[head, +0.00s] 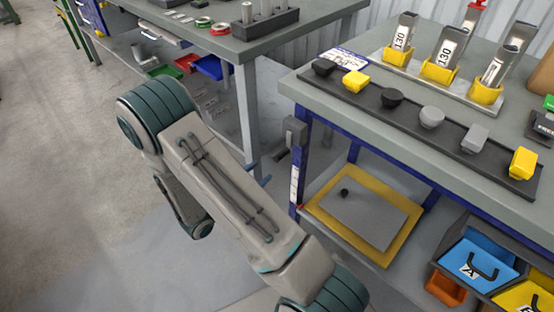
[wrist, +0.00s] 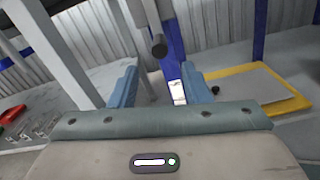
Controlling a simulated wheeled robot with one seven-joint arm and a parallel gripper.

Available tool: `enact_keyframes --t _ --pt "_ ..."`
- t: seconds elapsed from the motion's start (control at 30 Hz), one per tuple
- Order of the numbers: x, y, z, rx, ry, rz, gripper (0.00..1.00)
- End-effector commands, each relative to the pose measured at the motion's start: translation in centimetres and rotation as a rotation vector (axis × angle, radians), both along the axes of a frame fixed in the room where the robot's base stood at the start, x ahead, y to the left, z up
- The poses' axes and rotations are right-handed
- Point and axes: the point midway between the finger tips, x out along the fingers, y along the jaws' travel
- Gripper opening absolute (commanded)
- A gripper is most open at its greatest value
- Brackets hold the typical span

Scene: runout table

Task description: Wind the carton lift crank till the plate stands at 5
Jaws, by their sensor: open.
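The carton lift plate is a grey plate (head: 365,220) in a yellow frame, low under the right-hand table; it also shows in the wrist view (wrist: 255,85). A white scale strip (head: 295,185) with a small red mark near its lower end runs down the blue table leg; its figures are too small to read. A grey housing (head: 295,131) sits high on that leg. In the wrist view a dark round grip (wrist: 158,46), seemingly the crank handle, hangs ahead of my fingers. My gripper (wrist: 158,88) is open and empty, its blue fingers apart below the grip; my arm mostly hides it in the head view.
A dark round knob (head: 344,192) shows at the plate. The right-hand tabletop carries a black strip (head: 408,108) of several knobs and yellow holders. Blue and yellow bins (head: 478,260) stand low at right. Another workbench (head: 215,40) stands behind. Floor at left is clear.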

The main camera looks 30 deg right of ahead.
Motion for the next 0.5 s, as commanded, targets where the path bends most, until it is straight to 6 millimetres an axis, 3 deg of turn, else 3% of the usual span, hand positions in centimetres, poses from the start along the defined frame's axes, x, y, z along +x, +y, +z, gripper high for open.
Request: enact_keyframes --t 0.23,0.5 --pt "1.7 -5.0 -0.1 0.000 0.000 -0.005 0.43" --pt "2.8 -7.8 0.0 0.000 0.000 -0.002 0.43"
